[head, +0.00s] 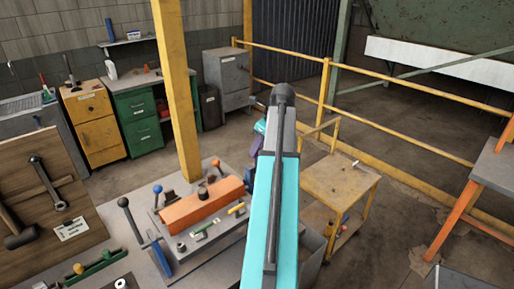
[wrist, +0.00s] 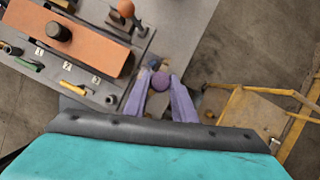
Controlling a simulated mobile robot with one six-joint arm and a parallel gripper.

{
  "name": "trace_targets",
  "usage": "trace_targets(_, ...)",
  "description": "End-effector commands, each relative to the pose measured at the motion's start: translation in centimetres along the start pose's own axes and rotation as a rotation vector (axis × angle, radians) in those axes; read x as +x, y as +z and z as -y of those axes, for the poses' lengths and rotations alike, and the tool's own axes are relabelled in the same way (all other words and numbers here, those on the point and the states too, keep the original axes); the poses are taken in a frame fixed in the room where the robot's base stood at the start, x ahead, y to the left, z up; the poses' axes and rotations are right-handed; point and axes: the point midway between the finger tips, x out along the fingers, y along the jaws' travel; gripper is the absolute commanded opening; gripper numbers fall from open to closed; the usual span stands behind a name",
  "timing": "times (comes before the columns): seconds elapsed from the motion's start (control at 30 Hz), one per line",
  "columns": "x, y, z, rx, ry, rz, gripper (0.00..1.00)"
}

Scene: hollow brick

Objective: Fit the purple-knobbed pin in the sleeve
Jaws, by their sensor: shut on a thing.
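The pin's shank is hidden below the knob. The gripper is to the right of the orange hollow brick (wrist: 62,42), apart from it. In the head view the brick (head: 203,206) lies on a grey plate, and my arm hides most of the gripper. I cannot tell which sleeve is the pin's.
A green pin (head: 205,229) and a yellow pin (head: 236,208) lie in front of the brick by numbered labels. An orange-knobbed lever (wrist: 126,9) stands behind it. A yellow cart (head: 340,180) stands to the right, across open floor. A yellow post (head: 176,90) rises behind the bench.

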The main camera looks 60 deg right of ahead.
Motion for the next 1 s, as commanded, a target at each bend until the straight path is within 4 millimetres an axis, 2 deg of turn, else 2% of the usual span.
trace_targets(1.0,1.1,-0.5,0.0,0.000,-0.001,0.000,0.01)
